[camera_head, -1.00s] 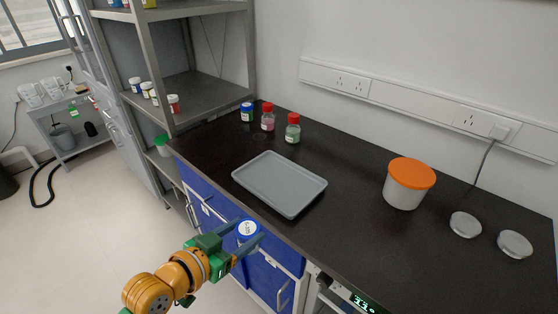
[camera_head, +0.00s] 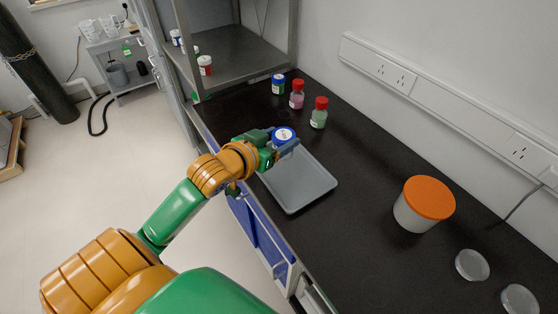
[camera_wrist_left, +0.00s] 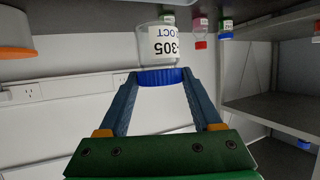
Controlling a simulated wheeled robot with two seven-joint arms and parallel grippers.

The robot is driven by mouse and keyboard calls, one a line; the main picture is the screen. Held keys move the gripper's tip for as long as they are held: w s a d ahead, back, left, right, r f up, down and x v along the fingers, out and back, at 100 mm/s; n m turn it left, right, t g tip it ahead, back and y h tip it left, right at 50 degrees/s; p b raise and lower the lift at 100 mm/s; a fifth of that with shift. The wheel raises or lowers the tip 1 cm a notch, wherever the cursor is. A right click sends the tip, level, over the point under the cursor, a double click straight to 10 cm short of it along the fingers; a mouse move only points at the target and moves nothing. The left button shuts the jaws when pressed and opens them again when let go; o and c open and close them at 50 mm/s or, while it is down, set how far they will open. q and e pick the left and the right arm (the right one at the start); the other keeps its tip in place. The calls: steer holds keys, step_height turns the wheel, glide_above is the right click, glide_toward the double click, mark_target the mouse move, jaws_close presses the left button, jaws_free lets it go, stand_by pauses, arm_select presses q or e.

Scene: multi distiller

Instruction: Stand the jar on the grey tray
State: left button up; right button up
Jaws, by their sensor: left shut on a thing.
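The jar (camera_head: 284,133) has a blue lid and a white label. My left gripper (camera_head: 283,142) is shut on it. In the left wrist view the jar (camera_wrist_left: 161,45) sits between the two fingers, its blue lid near them, and the picture is upside down. In the head view the jar appears over the far left end of the grey tray (camera_head: 303,190). The tray lies flat on the black bench and looks empty, though the gripper hides its far corner. I cannot tell the jar's exact height above it. My right gripper is not in view.
Behind the tray stand a blue-lidded jar (camera_head: 278,84) and two red-capped bottles, pink (camera_head: 297,94) and green (camera_head: 319,113). A white tub with orange lid (camera_head: 425,204) and two round dishes are at right. A metal shelf (camera_head: 235,55) rises at back left.

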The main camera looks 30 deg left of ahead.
arm_select(q)
steer(key=w+a+f, duration=0.1)
steer(key=f, duration=0.2)
steer(key=w+a+f, duration=0.2)
steer(key=f, duration=0.1)
steer(key=w+a+f, duration=0.1)
steer(key=w+f, duration=0.1)
steer(key=f, duration=0.1)
steer(key=shift+a, duration=0.4)
steer(key=shift+f, duration=0.2)
steer(key=shift+f+b, duration=0.1)
steer(key=shift+b, duration=0.2)
steer(key=o, duration=1.4)
steer(key=shift+o, duration=0.2)
